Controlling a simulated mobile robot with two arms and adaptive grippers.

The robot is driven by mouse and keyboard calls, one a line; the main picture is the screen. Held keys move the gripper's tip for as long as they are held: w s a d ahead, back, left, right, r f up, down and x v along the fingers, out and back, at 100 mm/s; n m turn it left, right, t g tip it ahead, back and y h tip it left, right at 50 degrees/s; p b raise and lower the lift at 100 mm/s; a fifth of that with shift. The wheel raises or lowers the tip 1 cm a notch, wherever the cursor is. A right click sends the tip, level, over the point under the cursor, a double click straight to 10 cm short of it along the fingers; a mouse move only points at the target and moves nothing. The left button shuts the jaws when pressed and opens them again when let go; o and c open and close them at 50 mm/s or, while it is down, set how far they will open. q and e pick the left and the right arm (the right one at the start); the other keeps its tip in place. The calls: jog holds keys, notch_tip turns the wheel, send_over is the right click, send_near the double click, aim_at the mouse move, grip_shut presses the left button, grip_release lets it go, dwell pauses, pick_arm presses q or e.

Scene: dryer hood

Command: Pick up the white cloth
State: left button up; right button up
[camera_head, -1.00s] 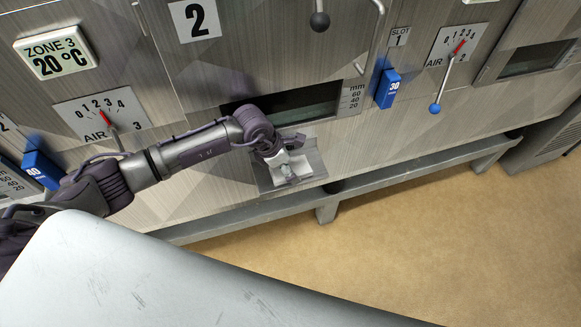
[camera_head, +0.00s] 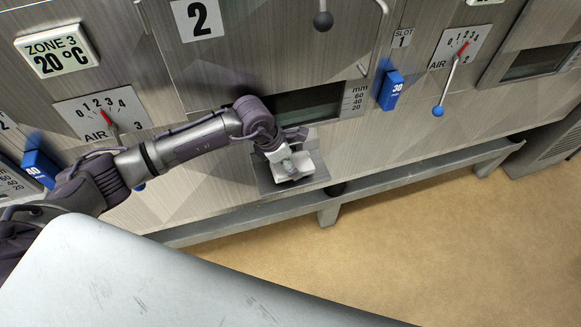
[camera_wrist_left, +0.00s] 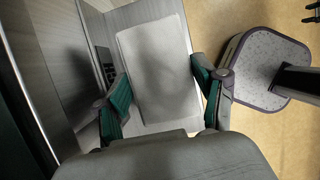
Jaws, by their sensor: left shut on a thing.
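The white cloth (camera_head: 296,168) is a flat pale rectangle at the small metal shelf (camera_head: 265,181) below the dark slot of door 2. My left gripper (camera_head: 287,157) comes in from the left and is at the cloth. In the left wrist view, the cloth (camera_wrist_left: 160,65) lies between the two teal-padded fingers of my left gripper (camera_wrist_left: 163,85), which is shut on it. I cannot tell whether the cloth touches the shelf.
The metal wall with blue tags (camera_head: 391,90) and an air lever (camera_head: 444,86) stands behind the shelf. A grey ledge (camera_head: 400,167) runs along its foot. A large pale smooth surface (camera_head: 130,270) fills the near left. Tan floor (camera_head: 450,240) is clear at right.

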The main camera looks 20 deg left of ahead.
pick_arm(q)
jog(key=s+d+r+b, duration=0.3)
jog(key=s+d+r, duration=0.4)
jog(key=s+r, duration=0.1)
jog(key=shift+s+d+r, duration=0.15)
jog(key=shift+s+d, duration=0.05)
jog(key=shift+s, duration=0.3)
